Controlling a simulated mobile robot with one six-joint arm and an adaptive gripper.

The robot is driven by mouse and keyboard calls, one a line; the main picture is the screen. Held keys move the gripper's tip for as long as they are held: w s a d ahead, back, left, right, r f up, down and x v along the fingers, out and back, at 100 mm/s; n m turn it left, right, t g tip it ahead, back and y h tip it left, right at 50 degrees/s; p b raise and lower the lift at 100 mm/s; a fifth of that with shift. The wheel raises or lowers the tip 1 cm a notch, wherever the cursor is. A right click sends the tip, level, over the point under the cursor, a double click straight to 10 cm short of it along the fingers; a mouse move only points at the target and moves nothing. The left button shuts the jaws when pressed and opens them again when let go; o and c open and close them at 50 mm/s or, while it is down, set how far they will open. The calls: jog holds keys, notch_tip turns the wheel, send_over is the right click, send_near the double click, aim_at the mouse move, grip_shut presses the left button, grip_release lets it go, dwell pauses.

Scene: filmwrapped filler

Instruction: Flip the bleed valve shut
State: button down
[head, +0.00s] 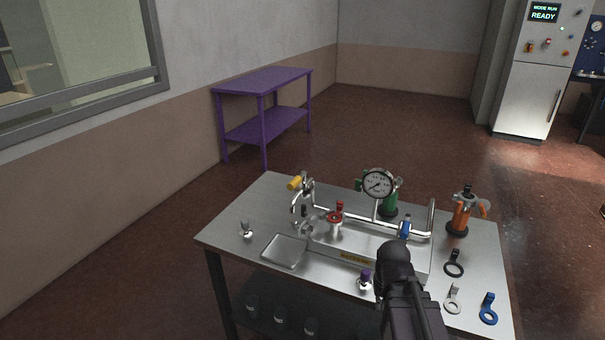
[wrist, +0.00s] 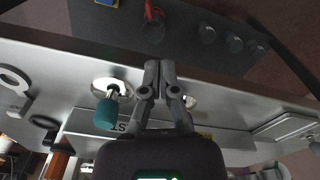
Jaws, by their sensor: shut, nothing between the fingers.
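A steel bench (head: 225,238) carries a pipe assembly with a round gauge (head: 378,184). The assembly has a yellow handle (head: 295,183), a red handle (head: 337,208) and a blue handle (head: 405,228); I cannot tell which part is the bleed valve. A small purple-topped fitting (head: 365,277) stands near the front edge. In the wrist view my gripper (wrist: 158,68) has its fingertips together and empty, above the bench's front strip. A teal-knobbed lever (wrist: 107,112) on a pale round base is beside the fingers, apart from them. In the head view my arm hides the fingertips.
An orange fitting (head: 461,212) stands at the bench's right rear. A black ring tag (head: 454,263), a white one (head: 453,299) and a blue one (head: 488,309) lie at the right. A shallow tray (head: 284,251) sits at front left. A purple table (head: 262,82) stands behind.

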jog(key=w+d+r+n+t+h+p, duration=0.1)
jog(key=w+d+r+n+t+p, duration=0.1)
jog(key=w+r, duration=0.4)
jog(key=w+d+r+n+t+h+p, duration=0.2)
jog(key=w+d+r+n+t+p, duration=0.1)
jog(key=w+r+t, duration=0.2)
jog(key=w+d+r+n+t+h+p, duration=0.1)
jog(key=w+d+r+n+t+p, duration=0.1)
jog(key=w+r, duration=0.5)
jog(key=shift+w+d+r+n+t+h, duration=0.15)
jog(key=shift+w+d+n+t+h, duration=0.35)
jog(key=shift+d+n+t, duration=0.3)
jog(key=w+a+r+n+t+y, duration=0.35)
jog(key=a+r+n+y, duration=0.2)
jog(key=n, duration=0.55)
jog(key=w+a+r+n+t+y, duration=0.35)
jog(key=r+n+y, duration=0.25)
jog(key=n, duration=0.4)
jog(key=s+a+f+n+g+y, duration=0.3)
jog(key=a+n+g+y, duration=0.1)
jog(key=n, duration=0.5)
jog(key=s+a+f+n+g+y, duration=0.3)
jog(key=n+g, duration=0.4)
jog(key=n, duration=0.3)
jog(key=shift+s+a+n+g+y, duration=0.3)
jog(key=shift+s+a+y, duration=0.2)
jog(key=shift+a, duration=0.75)
